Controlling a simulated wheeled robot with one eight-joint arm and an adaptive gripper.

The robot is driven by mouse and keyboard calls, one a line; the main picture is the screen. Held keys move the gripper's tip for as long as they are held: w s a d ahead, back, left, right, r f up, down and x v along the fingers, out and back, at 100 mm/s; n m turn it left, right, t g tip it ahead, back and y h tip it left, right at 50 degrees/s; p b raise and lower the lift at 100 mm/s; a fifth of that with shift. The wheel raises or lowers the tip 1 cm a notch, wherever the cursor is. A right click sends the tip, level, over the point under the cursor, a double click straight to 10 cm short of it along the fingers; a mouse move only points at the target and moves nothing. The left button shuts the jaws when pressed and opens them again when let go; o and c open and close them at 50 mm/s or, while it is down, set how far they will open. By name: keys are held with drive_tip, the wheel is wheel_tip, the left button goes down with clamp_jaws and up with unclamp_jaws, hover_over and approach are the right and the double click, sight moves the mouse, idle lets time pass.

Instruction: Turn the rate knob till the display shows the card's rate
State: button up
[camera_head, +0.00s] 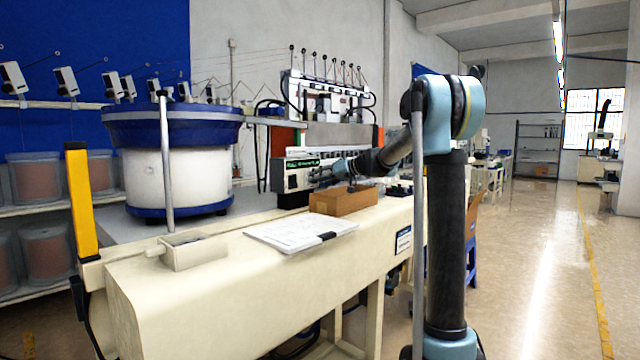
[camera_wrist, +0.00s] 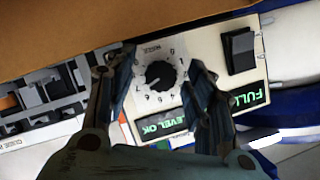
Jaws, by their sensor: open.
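In the wrist view the black rate knob (camera_wrist: 160,75) sits on a white numbered dial plate (camera_wrist: 144,96), its marks seen turned around. My gripper (camera_wrist: 160,66) is open, with one finger on each side of the knob; I cannot tell whether either touches it. A green display reading LEVEL OK (camera_wrist: 163,123) lies beside the dial, and another reading FULL (camera_wrist: 248,97) is farther right. No rate figure is readable. In the head view the controller (camera_head: 292,178) is at the bench's far part, with my arm reaching to it. No card with a readable rate shows.
A black rocker switch (camera_wrist: 238,50) is right of the dial. In the head view a brown box (camera_head: 343,200) stands in front of the controller, and a clipboard with paper (camera_head: 300,232) lies nearer on the bench. The bowl feeder (camera_head: 175,160) stands left.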

drive_tip(key=v, duration=1.1)
drive_tip(key=shift+d, duration=0.4)
drive_tip(key=shift+s, duration=0.2)
drive_tip(key=s+d+r+n+t+h, duration=0.1)
drive_tip(key=s+d+r+n, duration=0.2)
drive_tip(key=s, duration=0.1)
drive_tip(key=x, duration=1.7)
drive_tip(key=shift+w+f, duration=0.15)
drive_tip(key=shift+w, duration=0.1)
drive_tip(key=shift+a, duration=0.1)
drive_tip(key=c, duration=1.1)
